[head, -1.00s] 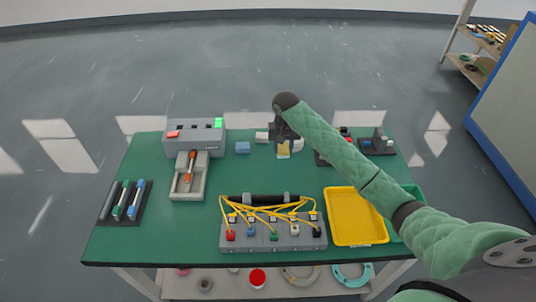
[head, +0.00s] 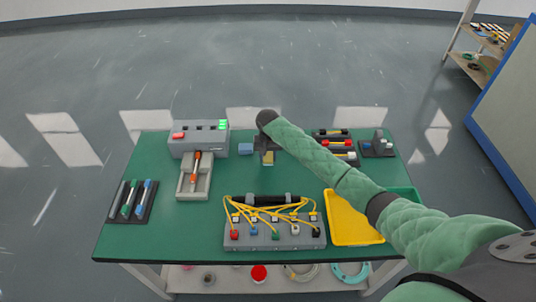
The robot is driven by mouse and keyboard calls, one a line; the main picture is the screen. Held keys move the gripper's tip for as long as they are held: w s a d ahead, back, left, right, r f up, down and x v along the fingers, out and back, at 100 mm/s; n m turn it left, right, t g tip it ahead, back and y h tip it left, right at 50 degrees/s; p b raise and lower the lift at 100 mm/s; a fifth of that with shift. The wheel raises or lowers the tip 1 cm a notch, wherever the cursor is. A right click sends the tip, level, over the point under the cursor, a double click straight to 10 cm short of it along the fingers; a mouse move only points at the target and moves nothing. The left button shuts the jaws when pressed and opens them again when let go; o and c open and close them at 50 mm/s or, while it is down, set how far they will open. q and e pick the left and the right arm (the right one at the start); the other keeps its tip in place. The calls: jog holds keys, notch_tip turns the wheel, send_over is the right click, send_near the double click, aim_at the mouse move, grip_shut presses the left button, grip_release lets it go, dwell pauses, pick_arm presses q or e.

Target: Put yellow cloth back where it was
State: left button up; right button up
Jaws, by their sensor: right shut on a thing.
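My right gripper (head: 267,157) is over the back middle of the green table, coming in from the right and pointing down. It is shut on the small yellow cloth (head: 268,159), which shows just below the fingers. The cloth is close to the tabletop; I cannot tell whether it touches. A folded blue cloth (head: 245,148) lies just left of the gripper. My left gripper is not in view.
A grey box with red and green buttons (head: 200,138) and a grey tray (head: 193,190) stand to the left. A connector block with yellow cables (head: 275,240) is at the front. A yellow tray (head: 347,222) lies under my forearm. The table middle is clear.

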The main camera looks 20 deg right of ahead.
aim_at(268, 156)
jog(key=shift+f, duration=0.1)
jog(key=o, duration=0.9)
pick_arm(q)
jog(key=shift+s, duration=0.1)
pick_arm(e)
jog(key=shift+r, duration=0.4)
notch_tip(268, 156, up, 4)
jog(key=shift+r+b, duration=0.1)
jog(key=shift+b, duration=0.9)
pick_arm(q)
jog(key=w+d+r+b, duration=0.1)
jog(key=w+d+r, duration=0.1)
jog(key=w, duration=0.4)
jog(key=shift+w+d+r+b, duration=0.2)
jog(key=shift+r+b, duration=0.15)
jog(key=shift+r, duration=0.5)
pick_arm(e)
jog(key=shift+r, duration=3.6)
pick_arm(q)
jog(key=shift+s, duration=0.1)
